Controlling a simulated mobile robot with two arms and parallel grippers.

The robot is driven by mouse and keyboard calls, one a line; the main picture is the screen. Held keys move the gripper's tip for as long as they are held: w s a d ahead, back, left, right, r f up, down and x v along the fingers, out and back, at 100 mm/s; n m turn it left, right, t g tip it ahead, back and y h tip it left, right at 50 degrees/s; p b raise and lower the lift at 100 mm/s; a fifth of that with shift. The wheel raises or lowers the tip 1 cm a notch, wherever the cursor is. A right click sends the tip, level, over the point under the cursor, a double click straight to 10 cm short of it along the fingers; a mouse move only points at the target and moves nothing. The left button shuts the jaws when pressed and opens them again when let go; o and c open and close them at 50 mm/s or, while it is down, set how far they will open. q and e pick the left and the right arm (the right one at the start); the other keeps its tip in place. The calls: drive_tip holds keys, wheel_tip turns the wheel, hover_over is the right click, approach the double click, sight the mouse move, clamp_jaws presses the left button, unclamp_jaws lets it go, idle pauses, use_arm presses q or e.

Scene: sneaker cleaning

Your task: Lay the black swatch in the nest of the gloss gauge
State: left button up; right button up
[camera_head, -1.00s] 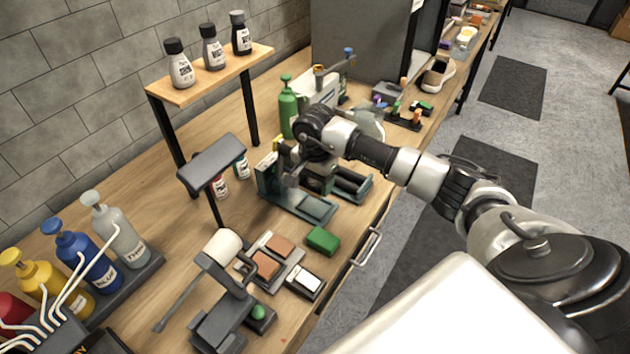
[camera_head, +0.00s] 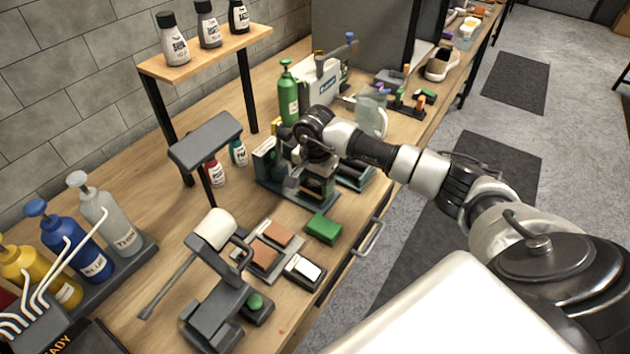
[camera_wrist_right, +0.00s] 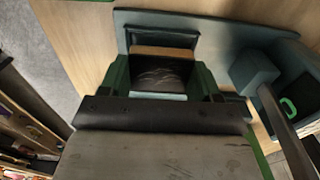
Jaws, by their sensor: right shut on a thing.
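The gloss gauge (camera_head: 268,165) is a dark teal device on the bench, with an upright block at its left and a flat base (camera_head: 290,197). My right gripper (camera_head: 318,192) is over the right part of this base and hides the nest in the head view. In the right wrist view, my right gripper (camera_wrist_right: 160,82) is shut on the black swatch (camera_wrist_right: 158,72), its green fingers at either side. The gauge's teal plate (camera_wrist_right: 208,28) lies beyond and below the fingers. I cannot tell whether the swatch touches the nest. My left gripper is out of view.
A green block (camera_head: 323,228) and a tray of brown swatches (camera_head: 262,262) are in front of the gauge. A lamp-like stand (camera_head: 205,143) and a green bottle (camera_head: 288,95) stand near. The bench's front edge has a handle (camera_head: 370,238).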

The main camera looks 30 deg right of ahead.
drive_tip(key=shift+b, duration=0.65)
idle(1.4)
drive_tip(key=shift+f+b, duration=0.75)
drive_tip(key=shift+f, duration=0.05)
drive_tip(key=shift+r, duration=0.25)
drive_tip(key=shift+r, duration=0.3)
drive_tip(key=shift+b, duration=0.4)
idle(1.7)
drive_tip(key=shift+f+b, duration=0.5)
drive_tip(key=shift+f, duration=0.05)
drive_tip(key=shift+r, duration=0.25)
drive_tip(key=shift+r, duration=0.3)
